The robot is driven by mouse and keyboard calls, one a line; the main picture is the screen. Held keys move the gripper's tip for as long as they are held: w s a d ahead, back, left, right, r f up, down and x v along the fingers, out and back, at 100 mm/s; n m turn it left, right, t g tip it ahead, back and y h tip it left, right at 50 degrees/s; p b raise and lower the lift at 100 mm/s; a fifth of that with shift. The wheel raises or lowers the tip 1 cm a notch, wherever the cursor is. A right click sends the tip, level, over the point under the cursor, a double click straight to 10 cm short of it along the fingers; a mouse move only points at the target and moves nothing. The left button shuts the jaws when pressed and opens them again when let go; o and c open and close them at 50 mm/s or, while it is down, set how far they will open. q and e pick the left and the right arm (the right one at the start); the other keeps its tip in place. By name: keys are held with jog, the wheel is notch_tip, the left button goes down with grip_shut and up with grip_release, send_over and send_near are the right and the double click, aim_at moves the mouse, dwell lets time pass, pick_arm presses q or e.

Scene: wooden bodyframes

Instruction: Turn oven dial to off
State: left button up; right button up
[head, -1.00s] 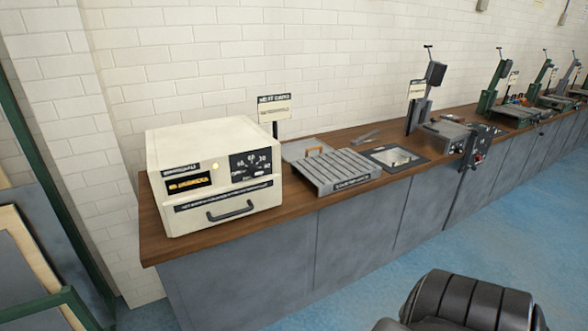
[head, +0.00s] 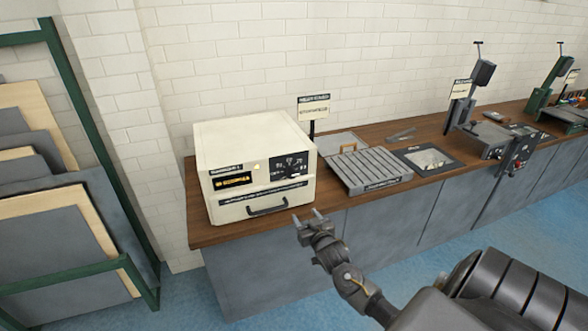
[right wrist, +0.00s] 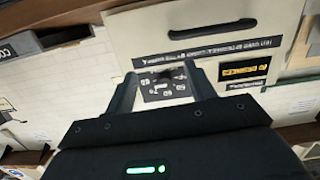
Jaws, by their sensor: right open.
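The oven (head: 250,145) is a cream box on the wooden counter in the head view. Its black dial panel (head: 289,167) with white markings is at the front's upper right; the dial's setting is too small to read. My right gripper (head: 308,216) is open and empty, below and in front of the oven, apart from it. In the right wrist view, the oven front (right wrist: 220,50) appears upside down, and the dial panel (right wrist: 165,87) shows between and beyond the open fingers (right wrist: 160,74). My left gripper is not in view.
The oven has a dark drawer handle (head: 267,207) and a lit orange display (head: 232,180). A grey slatted rack (head: 368,170) stands right of it on the counter (head: 210,236). A green rack of boards (head: 80,240) stands at the left. Blue floor lies in front.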

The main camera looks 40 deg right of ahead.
jog(key=t, duration=0.1)
send_near(292, 175)
jog(key=shift+m, duration=0.3)
jog(key=p+x, duration=0.2)
jog(key=x, duration=0.6)
jog(key=shift+f+p, duration=0.15)
jog(key=shift+p, duration=0.15)
jog(key=shift+c, duration=0.3)
jog(key=c, duration=0.9)
